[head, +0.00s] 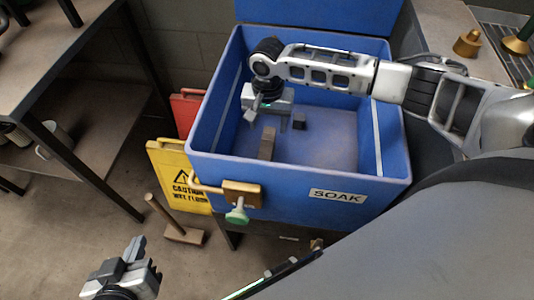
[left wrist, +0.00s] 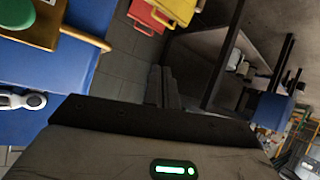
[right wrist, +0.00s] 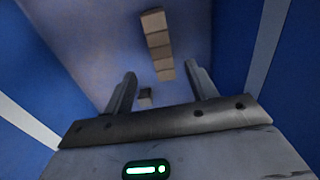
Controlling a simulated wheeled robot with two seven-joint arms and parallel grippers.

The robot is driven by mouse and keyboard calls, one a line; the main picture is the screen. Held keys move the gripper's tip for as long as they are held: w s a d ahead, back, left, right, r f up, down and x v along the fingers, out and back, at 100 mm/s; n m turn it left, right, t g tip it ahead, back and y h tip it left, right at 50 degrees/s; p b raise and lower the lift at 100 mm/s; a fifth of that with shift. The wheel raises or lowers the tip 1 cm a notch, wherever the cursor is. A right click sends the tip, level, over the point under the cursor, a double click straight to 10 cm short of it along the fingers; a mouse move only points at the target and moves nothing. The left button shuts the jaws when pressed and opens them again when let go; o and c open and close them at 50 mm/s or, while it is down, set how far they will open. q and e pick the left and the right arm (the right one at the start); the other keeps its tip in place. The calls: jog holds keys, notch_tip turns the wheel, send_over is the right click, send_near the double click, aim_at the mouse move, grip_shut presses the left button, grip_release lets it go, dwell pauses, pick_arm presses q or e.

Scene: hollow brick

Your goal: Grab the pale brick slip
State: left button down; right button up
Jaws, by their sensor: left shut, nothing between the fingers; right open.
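The pale brick slip (head: 267,143) is a tan, elongated piece on the floor of the blue tub marked SOAK (head: 290,172). In the right wrist view the slip (right wrist: 157,42) looks like a segmented strip beyond the fingertips, its near end close to the gap between them. My right gripper (head: 268,119) is inside the tub, above the floor beside the slip, open and empty; its spread fingers also show in the right wrist view (right wrist: 161,72). My left gripper (head: 134,252) is shut and empty, low at the left outside the tub; its closed fingers show in the left wrist view (left wrist: 160,78).
A small dark block (head: 299,124) lies in the tub near the slip. The tub walls surround my right gripper. A yellow caution sign (head: 180,178) and a wooden mallet (head: 178,230) are outside.

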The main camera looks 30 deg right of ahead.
aim_at(267, 143)
notch_tip(267, 143, down, 10)
jog(key=shift+a+r+b, duration=0.1)
jog(key=shift+r+b, duration=0.15)
jog(key=shift+b, duration=0.8)
jog(key=shift+r, duration=0.1)
jog(key=c, duration=1.2)
